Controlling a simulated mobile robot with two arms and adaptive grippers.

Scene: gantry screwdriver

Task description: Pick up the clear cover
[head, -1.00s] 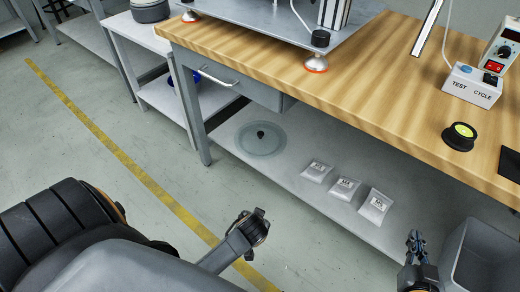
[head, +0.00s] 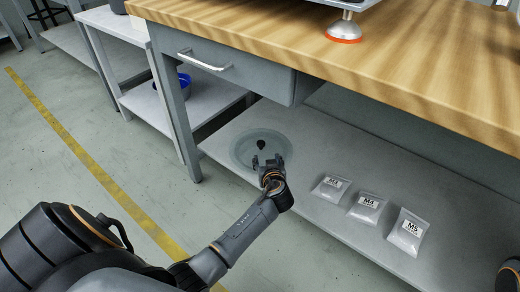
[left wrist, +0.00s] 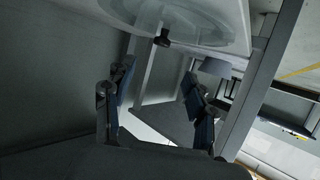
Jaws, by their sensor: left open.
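The clear cover (head: 275,143) is a round, see-through disc with a small black knob (head: 261,144) at its middle. It lies flat on the lower shelf under the wooden bench. My left gripper (head: 267,160) is open and empty, with its fingers spread in front of the knob and overlapping the cover's near edge in the head view. Whether it touches the cover cannot be told. In the left wrist view the cover (left wrist: 205,22) shows at the top with its knob (left wrist: 162,40), beyond the spread fingers (left wrist: 158,88). My right gripper is out of view.
Several labelled bags, including the M4 bag (head: 368,207), lie on the shelf (head: 310,212) to the right. The bench's drawer (head: 215,70) and leg (head: 178,115) stand above and left. A blue bowl (head: 185,82) sits on a side table's shelf.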

